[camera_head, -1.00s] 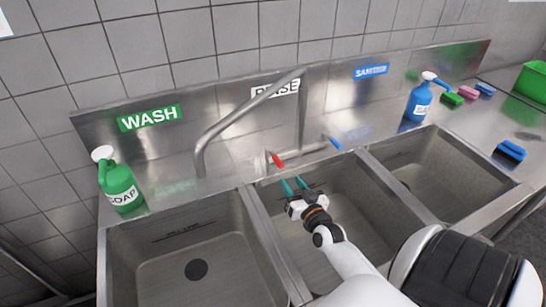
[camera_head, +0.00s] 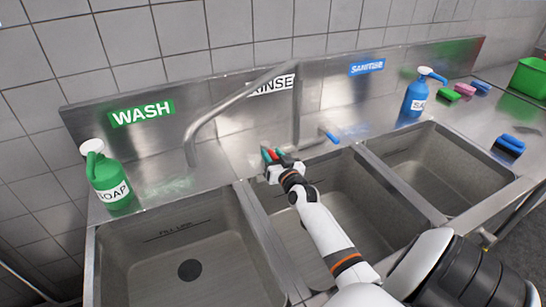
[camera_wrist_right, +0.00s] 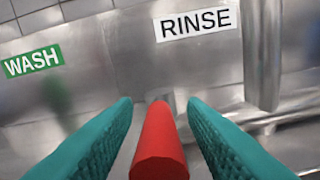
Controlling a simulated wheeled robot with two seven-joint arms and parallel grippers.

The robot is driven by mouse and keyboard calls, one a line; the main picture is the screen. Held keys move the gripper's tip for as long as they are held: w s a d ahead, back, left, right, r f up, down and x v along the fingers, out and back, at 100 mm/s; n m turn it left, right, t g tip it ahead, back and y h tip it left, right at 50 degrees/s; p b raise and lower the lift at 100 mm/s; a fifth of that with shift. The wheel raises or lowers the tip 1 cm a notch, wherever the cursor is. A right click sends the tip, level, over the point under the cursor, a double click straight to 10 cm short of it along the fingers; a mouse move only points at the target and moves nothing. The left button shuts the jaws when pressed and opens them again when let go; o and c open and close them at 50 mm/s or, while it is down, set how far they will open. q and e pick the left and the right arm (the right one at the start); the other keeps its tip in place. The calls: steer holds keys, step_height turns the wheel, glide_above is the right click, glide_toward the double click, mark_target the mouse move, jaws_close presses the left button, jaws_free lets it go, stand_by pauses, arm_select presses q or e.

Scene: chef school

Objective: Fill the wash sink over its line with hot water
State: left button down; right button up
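The wash sink (camera_head: 130,255) is at the left in the head view, under the green WASH label (camera_head: 141,114). A fill line (camera_head: 175,230) marks its back wall; I see no water, and a dark round drain (camera_head: 189,270) shows on its floor. A bent metal tap spout (camera_head: 235,103) has its left end down near the wash sink's back edge. My right gripper (camera_head: 270,155) is at the red tap handle (camera_wrist_right: 160,145). In the wrist view its teal fingers stand apart on either side of the handle, with narrow gaps. My left gripper is not in view.
A blue tap handle (camera_head: 331,136) is to the right of the red one. The rinse sink (camera_head: 345,195) and sanitise sink (camera_head: 430,165) are to the right. A green soap bottle (camera_head: 108,180) stands at the left, a blue spray bottle (camera_head: 414,97) at the right.

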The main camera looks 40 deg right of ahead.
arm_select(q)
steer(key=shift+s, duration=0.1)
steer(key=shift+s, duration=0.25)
arm_select(e)
jaws_close()
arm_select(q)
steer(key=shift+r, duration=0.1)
arm_select(e)
steer(key=shift+r, duration=0.1)
